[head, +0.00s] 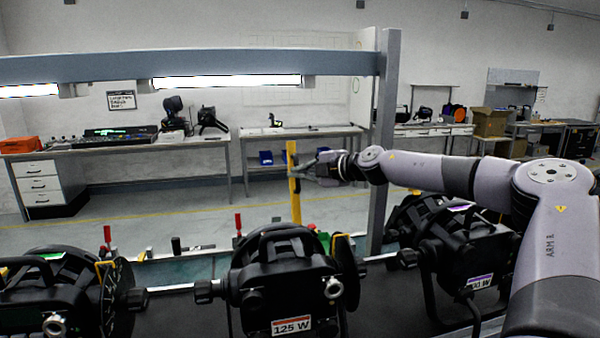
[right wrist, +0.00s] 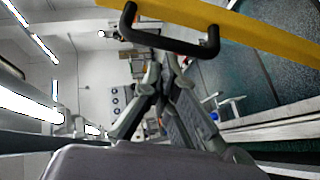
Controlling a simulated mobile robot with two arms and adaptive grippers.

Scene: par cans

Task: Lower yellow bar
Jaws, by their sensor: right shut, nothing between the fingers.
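The yellow bar (head: 294,185) stands upright beyond the middle lamp in the head view. In the right wrist view the yellow bar (right wrist: 245,28) crosses the top right, with a black U-shaped handle (right wrist: 165,40) on it. My right gripper (head: 299,170) reaches in from the right, its tips close beside the bar's upper part. In the right wrist view the fingers (right wrist: 162,68) come together just below the handle, shut and empty. I cannot tell whether they touch the handle. My left gripper is not in view.
Black par cans stand in a row in front, with the middle one (head: 282,285) below the bar and another (head: 470,245) under my right arm. A grey post (head: 384,130) rises just behind my right wrist. Red-handled clamps (head: 238,224) stand along the bench's far edge.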

